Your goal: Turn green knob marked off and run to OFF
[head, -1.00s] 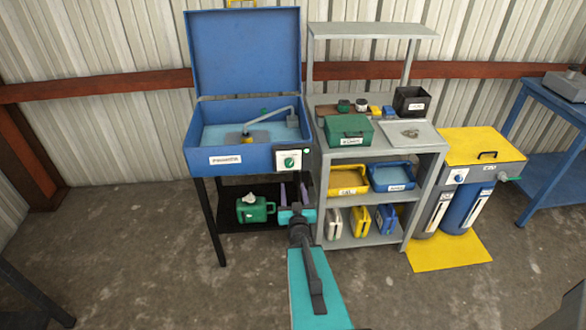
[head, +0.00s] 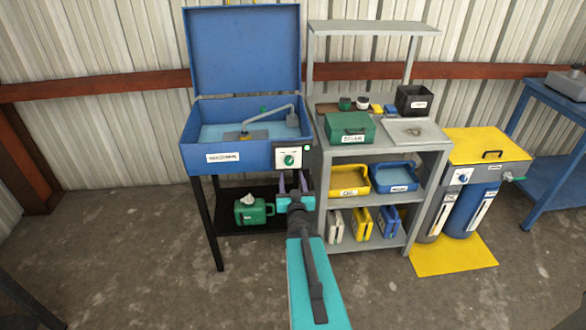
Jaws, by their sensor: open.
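The green knob (head: 289,160) sits on a white panel (head: 288,158) at the right end of the front of a blue parts washer (head: 200,165). The marks around the knob are too small to read, so its setting cannot be told. A small green dot, perhaps a light, shows beside the panel's upper right corner. My gripper (head: 292,181) is open and empty, with two purple fingers apart. It appears just below the knob in the picture and does not touch it.
A grey shelf unit (head: 428,190) with trays, boxes and cans stands close to the right of the washer. A green jug (head: 250,212) stands on the washer's dark lower shelf. The raised blue lid (head: 243,50) is behind. Concrete floor in front is clear.

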